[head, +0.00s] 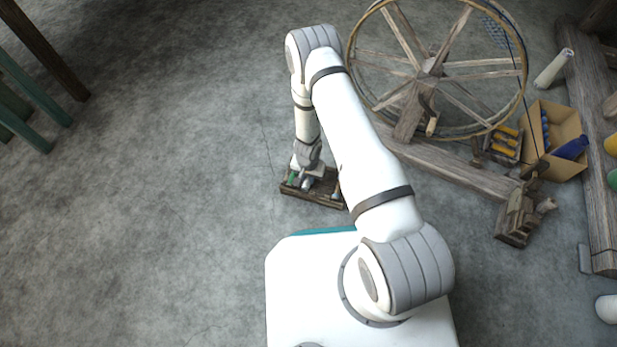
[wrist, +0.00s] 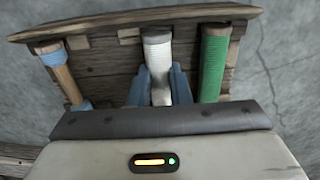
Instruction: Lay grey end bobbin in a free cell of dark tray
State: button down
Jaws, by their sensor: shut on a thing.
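The dark tray (wrist: 100,62) spans the wrist view and is a small wooden box on the floor in the head view (head: 312,197). The pale grey bobbin (wrist: 157,48) lies lengthwise over the middle of the tray. My gripper (wrist: 158,86) is shut on it, with a blue finger on each side. The bobbin's top end is close to the tray's far rim. I cannot tell whether it touches the tray bottom. A green bobbin (wrist: 213,62) is in the tray to its right. A bobbin with bare wood and blue ends (wrist: 62,72) is to its left.
Bare tray floor shows between the left bobbin and the grey one. In the head view, a spinning wheel (head: 430,78), a cardboard box (head: 562,122) and a wooden beam (head: 455,170) stand to the right. Open grey floor (head: 160,200) lies to the left.

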jog(key=c, duration=1.3)
grip_release()
jog(key=shift+o, duration=0.2)
notch_tip(320, 180, up, 8)
jog(key=p, duration=0.7)
jog(key=shift+f, duration=0.1)
jog(key=w+a+r+n+y+p, duration=0.1)
jog(key=w+r+p, duration=0.25)
jog(key=r, duration=0.85)
jog(key=w+r+y+p, duration=0.15)
jog(key=r+p, duration=0.25)
jog(key=r, duration=0.8)
notch_tip(320, 180, up, 33)
jog(key=s+d+n+t+p, duration=0.2)
jog(key=s+d+p, duration=0.1)
jog(key=p, duration=0.7)
jog(key=s+d+r+p, duration=0.2)
jog(key=s+r+p, duration=0.2)
jog(key=r, duration=0.6)
jog(key=s+d+r+n+h+p, duration=0.1)
jog(key=s+d+r+p, duration=0.2)
jog(key=s+r, duration=0.6)
jog(key=s+d+r+h+p, duration=0.1)
jog(key=s+d+r+p, duration=0.2)
jog(key=s+r+p, duration=0.3)
notch_tip(320, 180, up, 5)
jog(key=shift+s+d+r+n+t+p, duration=0.2)
jog(key=shift+s+n+t+p, duration=0.1)
jog(key=shift+s+p, duration=0.15)
